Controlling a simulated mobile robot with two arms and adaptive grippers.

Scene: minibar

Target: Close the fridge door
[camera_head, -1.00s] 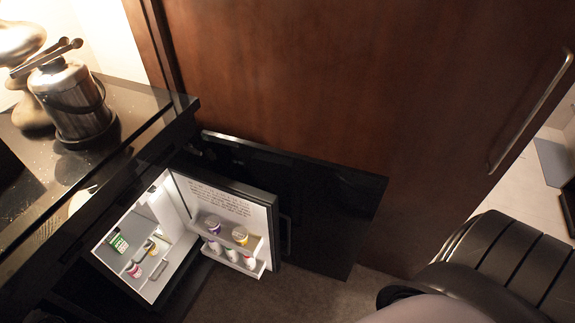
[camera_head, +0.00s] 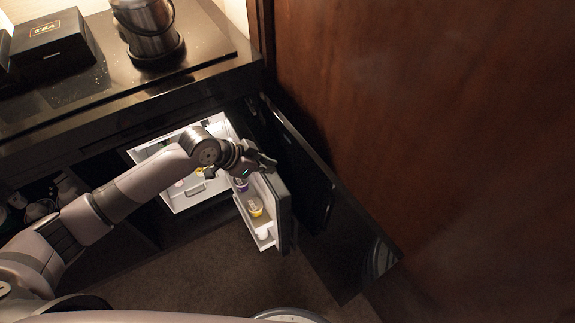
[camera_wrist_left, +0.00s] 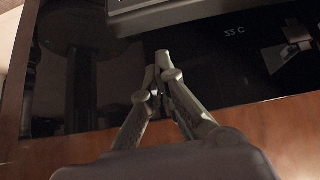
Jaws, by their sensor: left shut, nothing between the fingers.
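The small fridge (camera_head: 207,193) stands open under the dark counter, with its lit white inside showing. Its door (camera_head: 284,208) is swung out to the right, and its inner shelves hold small tubs and bottles. My left arm reaches across the front of the fridge. My left gripper (camera_head: 268,161) is at the top of the door; I cannot tell whether it touches it. In the left wrist view the gripper's fingers (camera_wrist_left: 160,62) are together and empty, in front of a glossy dark surface. My right gripper is not in view.
A dark cabinet door panel (camera_head: 330,215) stands open just right of the fridge door. A brown wooden wall or door (camera_head: 430,120) fills the right. A metal kettle-like pot (camera_head: 150,32) and a black tea box (camera_head: 52,42) sit on the counter (camera_head: 205,55). Carpet below is clear.

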